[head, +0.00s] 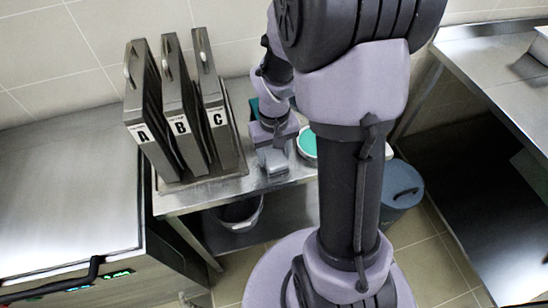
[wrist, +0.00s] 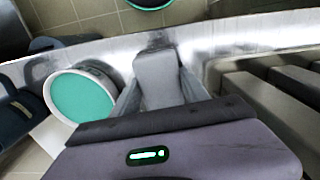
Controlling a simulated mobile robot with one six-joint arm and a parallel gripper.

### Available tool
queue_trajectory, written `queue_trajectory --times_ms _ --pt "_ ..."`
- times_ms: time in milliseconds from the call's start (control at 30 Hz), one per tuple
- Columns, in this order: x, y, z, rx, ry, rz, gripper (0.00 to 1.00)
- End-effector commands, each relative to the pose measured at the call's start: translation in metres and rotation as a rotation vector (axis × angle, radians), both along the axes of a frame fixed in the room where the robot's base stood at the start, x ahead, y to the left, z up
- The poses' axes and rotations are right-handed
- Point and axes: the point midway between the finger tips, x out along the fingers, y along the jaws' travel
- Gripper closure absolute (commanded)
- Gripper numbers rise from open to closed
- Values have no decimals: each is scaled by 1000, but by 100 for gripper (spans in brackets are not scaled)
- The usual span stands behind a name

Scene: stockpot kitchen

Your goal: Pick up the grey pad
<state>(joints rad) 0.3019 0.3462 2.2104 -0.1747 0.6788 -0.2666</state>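The grey pad (wrist: 158,75) is a light grey block with rounded corners. It lies between the two fingers of my gripper (wrist: 157,92) in the wrist view, close to the metal table's edge. The fingers run along both its sides, but I cannot tell whether they press on it. In the head view the pad (head: 272,163) shows just below my gripper (head: 270,148), near the front of the small steel table (head: 225,188). Its underside is hidden, so I cannot tell whether it rests on the table.
A white tub with a green top (head: 307,143) stands close beside my gripper. Upright metal panels labelled A, B (head: 180,125) and C stand in a rack to the left. A bucket (head: 240,212) is below the table; a blue-grey bin (head: 402,185) stands right.

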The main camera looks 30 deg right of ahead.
Motion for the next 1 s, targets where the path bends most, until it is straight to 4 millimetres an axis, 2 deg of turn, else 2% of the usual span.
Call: queue_trajectory --times_ms 33,133,167,467,700,867,1000 --pt "0 0 0 0 0 0 65" --pt "0 0 0 0 0 0 85" --pt "0 0 0 0 0 0 86" --pt "0 0 7 0 -1 0 86" --pt "0 0 43 0 -1 0 86" --pt "-17 33 41 0 1 6 86" --pt "-37 70 45 0 1 8 86"
